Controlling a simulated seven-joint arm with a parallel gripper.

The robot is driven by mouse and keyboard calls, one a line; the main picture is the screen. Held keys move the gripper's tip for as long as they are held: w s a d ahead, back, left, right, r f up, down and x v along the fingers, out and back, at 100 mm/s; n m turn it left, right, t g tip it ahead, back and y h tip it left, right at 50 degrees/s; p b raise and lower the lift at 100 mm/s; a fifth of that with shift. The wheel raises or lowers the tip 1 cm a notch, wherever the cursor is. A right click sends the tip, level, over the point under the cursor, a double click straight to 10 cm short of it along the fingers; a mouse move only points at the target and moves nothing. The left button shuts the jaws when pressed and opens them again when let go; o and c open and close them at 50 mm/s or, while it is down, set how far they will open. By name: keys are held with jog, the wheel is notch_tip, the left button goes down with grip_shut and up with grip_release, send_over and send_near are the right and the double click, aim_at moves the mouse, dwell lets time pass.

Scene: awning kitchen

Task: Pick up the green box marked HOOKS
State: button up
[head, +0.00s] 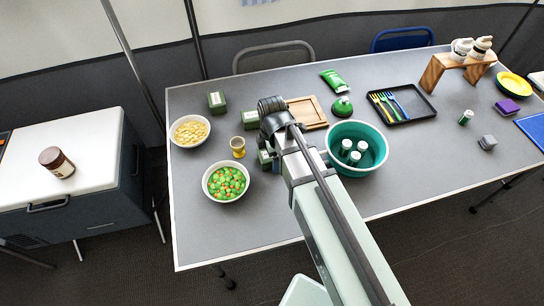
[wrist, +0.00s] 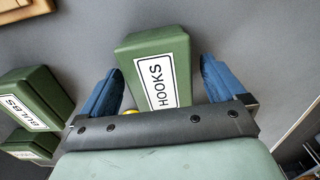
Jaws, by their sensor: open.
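The green box marked HOOKS (wrist: 150,45) is in the wrist view, its white label facing the camera. My gripper (wrist: 162,70) is open, with one blue finger on each side of the box. Gaps show between the box and both fingers, and the gripper's dark front bar hides the box's lower end. In the head view my gripper (head: 272,118) is over the left half of the table. Green boxes show around it there, one (head: 217,102) at the back left, one (head: 250,119) beside it and one (head: 264,158) partly hidden; I cannot tell which is HOOKS.
Green boxes, one marked BULBS (wrist: 33,103), are left in the wrist view. In the head view, a yellow cup (head: 237,147), a bowl of green and orange pieces (head: 226,181), a wooden tray (head: 307,112) and a teal tub (head: 357,148) surround my gripper.

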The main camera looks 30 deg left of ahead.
jog(key=shift+c, duration=0.4)
jog(key=c, duration=1)
jog(key=shift+c, duration=0.2)
